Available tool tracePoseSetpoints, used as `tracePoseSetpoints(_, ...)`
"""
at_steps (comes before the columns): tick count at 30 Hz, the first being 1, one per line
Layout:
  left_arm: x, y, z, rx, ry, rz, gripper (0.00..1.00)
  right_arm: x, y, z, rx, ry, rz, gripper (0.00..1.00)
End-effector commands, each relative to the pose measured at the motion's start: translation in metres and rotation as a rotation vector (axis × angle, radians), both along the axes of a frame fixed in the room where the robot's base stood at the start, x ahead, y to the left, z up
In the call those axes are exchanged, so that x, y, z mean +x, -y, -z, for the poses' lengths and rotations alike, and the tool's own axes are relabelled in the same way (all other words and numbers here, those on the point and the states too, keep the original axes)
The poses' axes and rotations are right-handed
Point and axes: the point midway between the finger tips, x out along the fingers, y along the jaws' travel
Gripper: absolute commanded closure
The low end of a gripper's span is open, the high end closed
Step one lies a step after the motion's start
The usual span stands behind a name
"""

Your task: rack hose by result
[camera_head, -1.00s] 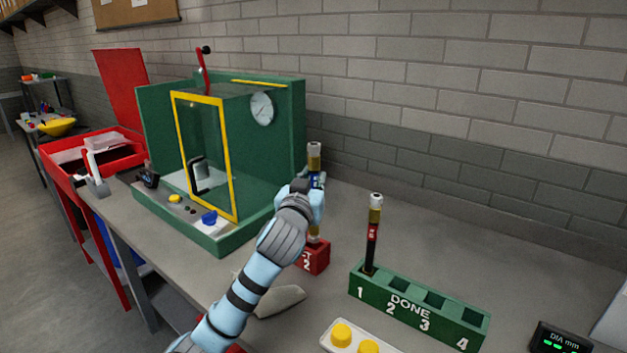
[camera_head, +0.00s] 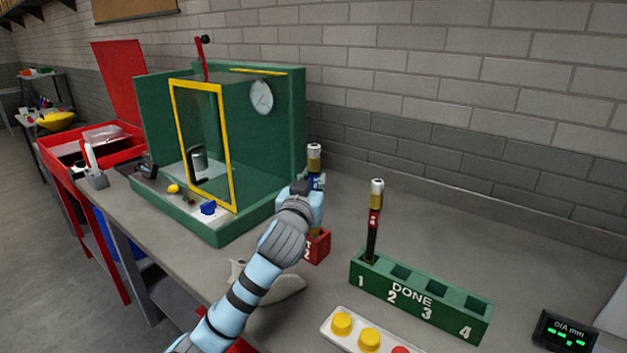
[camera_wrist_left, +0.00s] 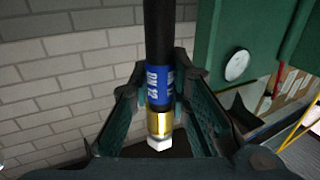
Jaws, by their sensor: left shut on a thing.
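My left gripper (camera_head: 314,190) is shut on a black hose with a blue band and a brass end fitting. The hose (camera_head: 314,152) stands upright in or just above a red block (camera_head: 318,246); the gripper hides much of the join. In the left wrist view the hose (camera_wrist_left: 159,85) lies between the fingers, with "DN 12" on its blue band. A second hose (camera_head: 374,218) with a red band stands upright in slot 1 of the green DONE rack (camera_head: 378,290). The rack's slots 2, 3 and 4 are empty. My right gripper is not in view.
A green test cabinet (camera_head: 270,150) with a yellow-framed door and gauge stands behind and left of the gripper. A button panel (camera_head: 355,336) lies in front of the rack. A diameter display (camera_head: 565,333) stands at right. Bench behind the rack is clear.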

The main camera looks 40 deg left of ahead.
Motion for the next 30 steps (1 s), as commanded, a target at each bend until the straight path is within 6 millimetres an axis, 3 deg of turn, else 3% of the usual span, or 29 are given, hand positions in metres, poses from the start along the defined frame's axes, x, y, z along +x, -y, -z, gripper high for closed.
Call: tracePoseSetpoints(30, 0.0, 0.0, 0.036, 0.0, 0.001, 0.0, 1.0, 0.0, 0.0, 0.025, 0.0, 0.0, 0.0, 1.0)
